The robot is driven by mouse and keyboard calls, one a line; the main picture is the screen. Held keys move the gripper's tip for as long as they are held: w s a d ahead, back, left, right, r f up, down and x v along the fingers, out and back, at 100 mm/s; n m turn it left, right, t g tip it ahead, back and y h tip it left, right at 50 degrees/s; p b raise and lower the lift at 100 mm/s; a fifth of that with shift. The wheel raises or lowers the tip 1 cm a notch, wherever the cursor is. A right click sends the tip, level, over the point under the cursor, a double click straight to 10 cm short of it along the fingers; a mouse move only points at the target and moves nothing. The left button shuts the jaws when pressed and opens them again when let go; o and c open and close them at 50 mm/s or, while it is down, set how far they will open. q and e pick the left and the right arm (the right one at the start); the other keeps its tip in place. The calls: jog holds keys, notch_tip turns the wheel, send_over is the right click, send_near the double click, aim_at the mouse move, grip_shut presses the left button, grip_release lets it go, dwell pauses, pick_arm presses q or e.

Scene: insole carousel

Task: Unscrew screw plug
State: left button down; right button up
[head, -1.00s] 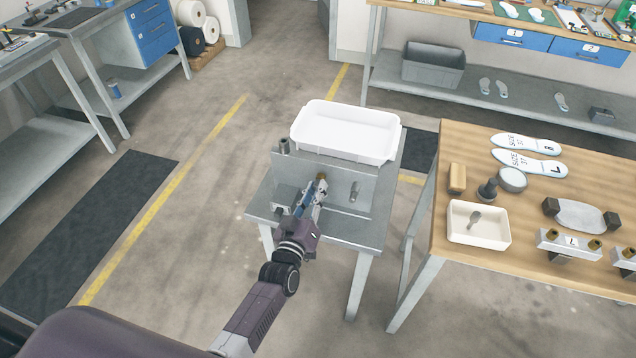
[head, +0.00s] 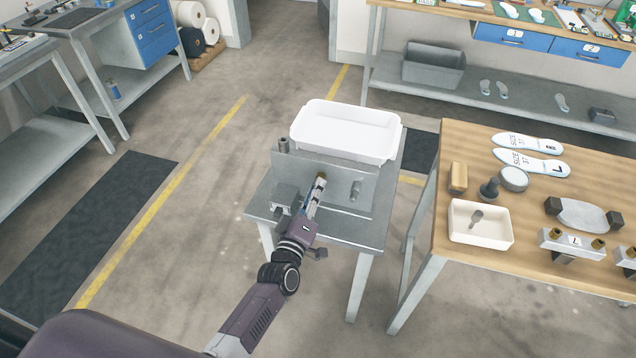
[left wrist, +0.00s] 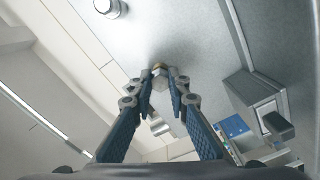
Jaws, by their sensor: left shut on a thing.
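A small brass-coloured screw plug (head: 321,176) shows at the upright grey metal plate (head: 342,180) of the fixture on the small grey table. My left gripper (head: 317,190) points at the plate and is shut on the plug. In the left wrist view the two blue-padded fingers (left wrist: 161,88) close around the plug (left wrist: 159,67), against the plate's grey face. The fingers hide much of the plug, so I cannot tell how deep it sits. My right gripper is not in view.
A white tray (head: 346,132) stands behind the plate. A metal peg (head: 356,191) sticks out right of the plug, and a grey block (head: 285,196) sits at left. The wooden table (head: 465,180) with insoles and a cream tray (head: 480,240) is at right.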

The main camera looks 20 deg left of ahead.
pick_arm(q)
jog(key=shift+s, duration=0.45)
jog(key=shift+s+p, duration=0.7)
jog(key=shift+s, duration=0.5)
notch_tip(320, 180, up, 7)
jog(key=p, duration=0.6)
dwell(0.3)
